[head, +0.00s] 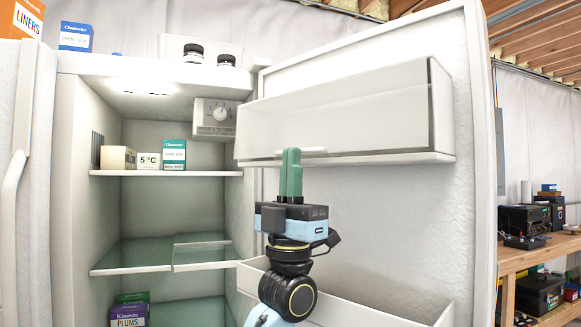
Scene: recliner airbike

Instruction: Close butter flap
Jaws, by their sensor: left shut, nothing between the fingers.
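The butter compartment (437,158) is a long white box high on the inside of the open fridge door. A pale, smooth panel, which looks like its flap (350,115), spans the box between its ends. A small white strip (315,151) runs along the panel's lower left edge. I cannot tell whether the flap is fully down. My left gripper (291,150) points upward in front of the compartment's lower left part. Its green fingers are together and empty, with the tips close to the strip; contact is unclear. My right gripper is out of view.
The fridge door (470,210) stands open to the right. A lower door bin (400,318) lies behind and below my left wrist. Fridge shelves (125,172) with small boxes are at left. A workbench (545,250) stands far right.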

